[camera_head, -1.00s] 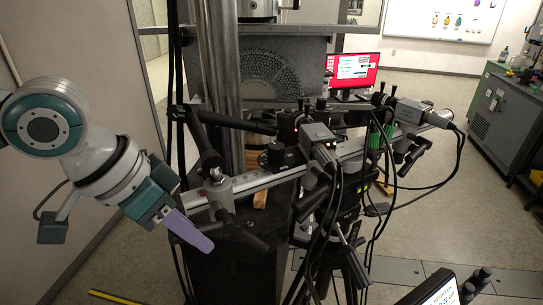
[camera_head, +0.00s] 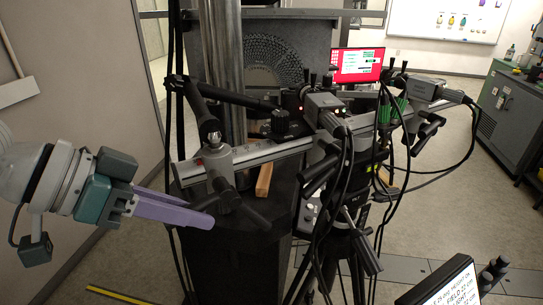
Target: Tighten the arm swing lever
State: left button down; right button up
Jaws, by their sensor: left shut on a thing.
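My left gripper (camera_head: 203,213) reaches in from the left with long purple fingers. It is shut on a black lever (camera_head: 224,194) below the grey clamp at the left end of the silver rail. The fingertips are at the lever's lower left side, and the exact contact is small and partly hidden. A black handle runs from there down to the right. A jointed black arm (camera_head: 232,98) stands above the clamp, with its lower joint just over the rail. My right gripper is not in view.
The silver rail (camera_head: 262,152) carries cameras (camera_head: 326,108) and hanging black cables. A thick metal column (camera_head: 221,70) stands behind it. A red-screened monitor (camera_head: 357,65) is farther back.

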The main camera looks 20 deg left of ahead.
pick_arm(q)
jog(key=c, duration=0.7)
grip_release()
jog(key=shift+p+v, duration=0.9)
jog(key=shift+v, duration=0.6)
jog(key=shift+p+v, duration=0.35)
jog(key=shift+v, duration=1.15)
jog(key=shift+s, duration=0.1)
jog(key=p+v, duration=0.7)
jog(key=v, duration=0.3)
